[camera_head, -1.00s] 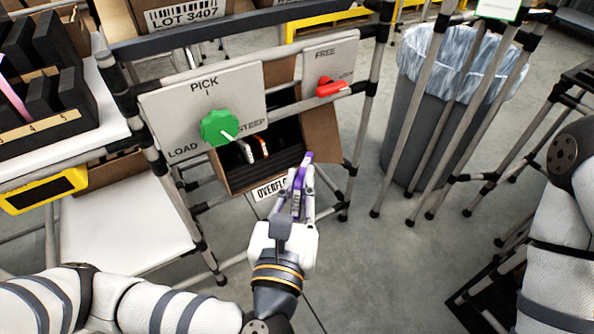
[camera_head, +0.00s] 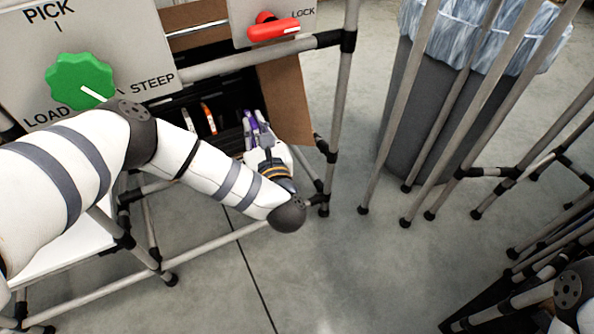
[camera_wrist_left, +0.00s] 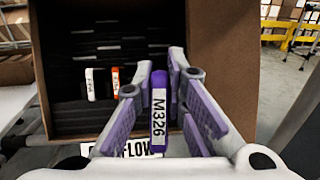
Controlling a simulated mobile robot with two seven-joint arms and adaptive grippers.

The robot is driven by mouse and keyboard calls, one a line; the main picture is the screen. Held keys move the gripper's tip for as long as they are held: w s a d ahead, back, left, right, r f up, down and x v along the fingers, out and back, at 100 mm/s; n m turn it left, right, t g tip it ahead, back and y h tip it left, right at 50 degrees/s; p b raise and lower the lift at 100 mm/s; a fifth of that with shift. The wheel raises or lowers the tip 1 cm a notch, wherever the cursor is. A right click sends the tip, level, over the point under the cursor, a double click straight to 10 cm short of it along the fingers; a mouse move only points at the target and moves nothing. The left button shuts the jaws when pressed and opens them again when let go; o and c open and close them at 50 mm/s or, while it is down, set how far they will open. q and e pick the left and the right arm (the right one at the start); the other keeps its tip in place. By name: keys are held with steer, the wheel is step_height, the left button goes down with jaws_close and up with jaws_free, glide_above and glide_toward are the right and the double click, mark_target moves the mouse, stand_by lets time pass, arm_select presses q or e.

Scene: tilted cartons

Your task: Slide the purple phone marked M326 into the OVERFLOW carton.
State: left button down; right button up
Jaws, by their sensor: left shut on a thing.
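The purple phone marked M326 (camera_wrist_left: 158,110) stands on edge between the purple-padded fingers of my left gripper (camera_wrist_left: 160,98), label toward the camera. In the head view the left gripper (camera_head: 257,127) is at the front of the OVERFLOW carton (camera_head: 287,105), near its right side. The carton is open toward me, with dark slots inside; its label (camera_wrist_left: 125,149) is partly hidden by the gripper. How deep the phone's far end reaches cannot be told. My right gripper is out of view.
A white phone (camera_wrist_left: 90,84) and an orange-and-white phone (camera_wrist_left: 115,82) stand in slots left of the held one. A green knob (camera_head: 80,80) and a red lever (camera_head: 273,28) sit above the carton. A lined grey bin (camera_head: 425,120) stands right behind poles.

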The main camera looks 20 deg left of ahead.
mark_target(247, 113)
arm_select(q)
steer(key=w+a+f+n+g+y+b, duration=0.1)
steer(key=w+a+g+y+b, duration=0.1)
steer(key=a, duration=0.4)
steer(key=shift+w+a+f+n+b, duration=0.15)
steer(key=shift+w+a+n+b, duration=0.15)
steer(key=shift+w+b, duration=0.8)
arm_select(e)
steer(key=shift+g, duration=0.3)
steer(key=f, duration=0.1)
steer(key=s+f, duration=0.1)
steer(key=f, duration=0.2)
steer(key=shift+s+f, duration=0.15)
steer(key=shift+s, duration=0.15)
arm_select(q)
steer(key=shift+s, duration=0.15)
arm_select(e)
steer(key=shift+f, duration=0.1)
arm_select(q)
steer(key=shift+w+a+f+b, duration=0.15)
steer(key=shift+w+a+b, duration=0.1)
steer(key=shift+b, duration=0.2)
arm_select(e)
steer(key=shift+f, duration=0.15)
